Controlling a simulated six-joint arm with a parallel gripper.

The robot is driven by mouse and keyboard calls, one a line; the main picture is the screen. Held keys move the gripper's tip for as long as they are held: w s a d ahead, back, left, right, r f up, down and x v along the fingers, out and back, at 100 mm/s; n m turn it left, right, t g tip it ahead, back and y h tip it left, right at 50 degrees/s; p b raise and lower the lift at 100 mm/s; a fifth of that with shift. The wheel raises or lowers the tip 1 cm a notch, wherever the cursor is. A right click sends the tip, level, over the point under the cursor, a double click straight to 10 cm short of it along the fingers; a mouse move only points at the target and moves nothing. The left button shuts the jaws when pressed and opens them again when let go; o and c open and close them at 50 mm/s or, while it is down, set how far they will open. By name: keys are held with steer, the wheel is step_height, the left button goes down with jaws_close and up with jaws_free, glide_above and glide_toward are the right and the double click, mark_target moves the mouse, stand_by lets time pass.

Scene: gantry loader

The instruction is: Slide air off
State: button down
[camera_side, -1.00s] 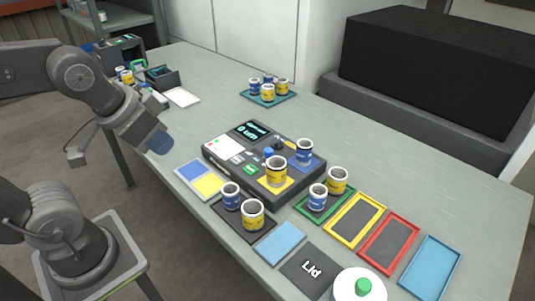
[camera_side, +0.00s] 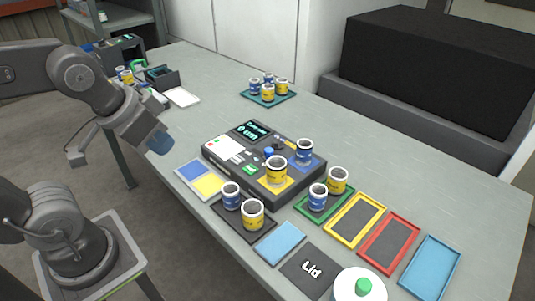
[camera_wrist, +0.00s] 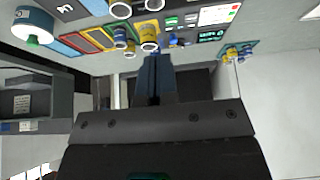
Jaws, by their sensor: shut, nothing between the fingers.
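The dark control unit (camera_side: 262,160) stands on the bench, with a lit display (camera_side: 252,131), a white label panel, a green button (camera_side: 250,169) and a blue knob or slider (camera_side: 268,152) on top. I cannot read which control is marked air. A yellow-banded can (camera_side: 276,171) stands on its yellow pad and a blue-banded can (camera_side: 304,152) on its blue pad. My gripper (camera_side: 158,143) is shut and empty, left of the unit and well apart from it. In the wrist view my gripper's fingers (camera_wrist: 154,75) are together, and the unit's display (camera_wrist: 211,35) shows at the top.
Cans stand on a black tray (camera_side: 222,225), a green-framed tray (camera_side: 304,211) and a teal tray (camera_side: 246,94). Yellow, red and blue frames lie to the right. A white container with a green knob (camera_side: 363,287) stands in front. The bench behind the unit is mostly clear.

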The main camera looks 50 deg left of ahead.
steer(key=c, duration=1.7)
jaws_free()
steer(key=shift+o, duration=0.5)
steer(key=shift+w+r, duration=0.25)
steer(key=shift+w, duration=0.05)
steer(key=o, duration=0.5)
steer(key=shift+m+g, duration=0.3)
steer(key=shift+g, duration=0.5)
steer(key=w, duration=0.2)
steer(key=w+r, duration=0.1)
steer(key=w, duration=0.1)
steer(key=w+r, duration=0.1)
steer(key=w, duration=0.1)
steer(key=shift+w+a+r, duration=0.15)
steer(key=shift+w+r, duration=0.05)
steer(key=shift+c, duration=0.2)
steer(key=shift+o, duration=1.3)
steer(key=w+g, duration=0.1)
steer(key=w, duration=0.5)
steer(key=shift+a+r, duration=0.15)
steer(key=shift+r, duration=0.05)
steer(key=m+g, duration=0.2)
steer(key=g, duration=0.1)
glide_above(269, 149)
step_height(269, 149, down, 7)
step_height(269, 149, down, 14)
steer(key=shift+s+r, duration=0.1)
steer(key=shift+r, duration=0.15)
steer(key=shift+c, duration=0.5)
